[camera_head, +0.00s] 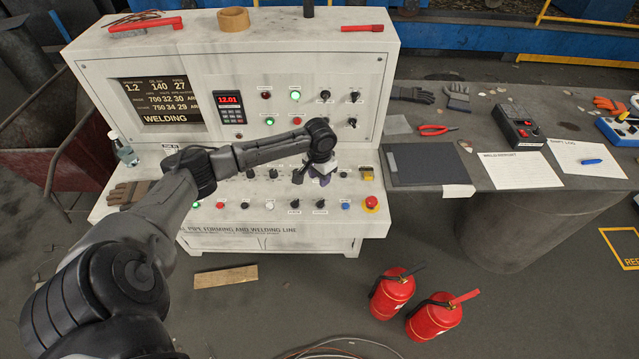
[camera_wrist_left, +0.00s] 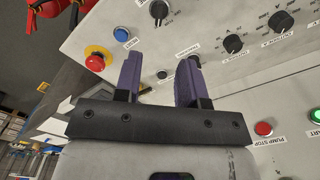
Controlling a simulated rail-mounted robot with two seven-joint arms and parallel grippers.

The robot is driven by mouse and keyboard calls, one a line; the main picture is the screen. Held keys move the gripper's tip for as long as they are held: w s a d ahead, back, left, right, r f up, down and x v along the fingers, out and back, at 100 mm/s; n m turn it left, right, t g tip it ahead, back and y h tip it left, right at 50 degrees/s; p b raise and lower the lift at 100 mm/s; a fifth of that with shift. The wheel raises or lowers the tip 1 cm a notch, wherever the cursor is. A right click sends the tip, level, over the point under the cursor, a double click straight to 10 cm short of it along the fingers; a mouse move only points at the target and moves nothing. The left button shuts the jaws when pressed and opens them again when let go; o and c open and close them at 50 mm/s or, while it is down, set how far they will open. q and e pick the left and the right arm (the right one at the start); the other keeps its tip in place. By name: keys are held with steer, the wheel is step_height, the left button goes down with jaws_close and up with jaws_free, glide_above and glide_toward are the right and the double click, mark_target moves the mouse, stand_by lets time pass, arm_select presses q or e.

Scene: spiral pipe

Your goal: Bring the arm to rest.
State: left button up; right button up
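My left arm reaches in from the left in the head view, out over the sloped front panel of the white control console (camera_head: 290,222). My left gripper (camera_head: 318,178) is above the panel's right half, pointing at its controls. In the left wrist view its two purple fingers (camera_wrist_left: 160,75) stand apart, with nothing held between them. I cannot tell whether the fingertips touch the panel. My right gripper is in neither view.
A red emergency button (camera_head: 371,203) and a blue button (camera_head: 345,206) are right of the gripper. A glass bottle (camera_head: 124,152) stands at the panel's left end. A side table (camera_head: 470,158) holds gloves, pliers and papers. Two red extinguishers (camera_head: 391,294) stand on the floor in front.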

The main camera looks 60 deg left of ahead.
arm_select(q)
steer(key=shift+r, duration=0.5)
stand_by(0.4)
